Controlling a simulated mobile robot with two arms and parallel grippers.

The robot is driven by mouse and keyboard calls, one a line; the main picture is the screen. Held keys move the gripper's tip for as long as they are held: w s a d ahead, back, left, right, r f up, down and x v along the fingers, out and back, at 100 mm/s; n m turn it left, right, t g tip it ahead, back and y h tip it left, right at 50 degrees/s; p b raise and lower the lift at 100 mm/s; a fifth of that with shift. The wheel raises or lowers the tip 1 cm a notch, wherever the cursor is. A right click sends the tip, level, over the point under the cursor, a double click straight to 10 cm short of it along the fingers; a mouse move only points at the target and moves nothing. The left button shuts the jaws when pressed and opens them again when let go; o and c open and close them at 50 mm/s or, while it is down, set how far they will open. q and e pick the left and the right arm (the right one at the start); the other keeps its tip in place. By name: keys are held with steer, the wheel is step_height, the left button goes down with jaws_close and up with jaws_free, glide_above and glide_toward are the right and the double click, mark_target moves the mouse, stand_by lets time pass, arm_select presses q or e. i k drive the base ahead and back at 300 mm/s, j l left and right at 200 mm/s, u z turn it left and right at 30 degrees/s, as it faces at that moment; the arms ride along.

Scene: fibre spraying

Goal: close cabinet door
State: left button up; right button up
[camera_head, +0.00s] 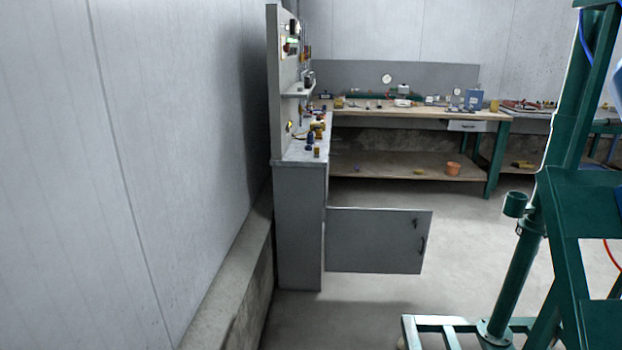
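The grey cabinet (299,228) stands against the wall left of centre, seen from its side. Its grey door (375,240) stands open, swung out to the right from the cabinet front. Two small dark parts, a handle (422,246) and a latch above it, sit near the door's free right edge. The cabinet's inside is hidden from this side. Neither of my grippers shows in the head view.
A workbench (400,112) with tools and a lower shelf stands behind the door. A green metal frame (520,260) with a base on the floor fills the right side. A low ledge (235,285) runs along the left wall. Floor between door and frame is clear.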

mark_target(358, 240)
steer(key=i+z, duration=0.2)
steer(key=i, duration=0.3)
steer(key=i+z, duration=0.2)
steer(key=i, duration=0.35)
steer(key=i+j+z, duration=0.2)
steer(key=i, duration=0.3)
steer(key=i+j+z, duration=0.15)
steer(key=i, duration=0.35)
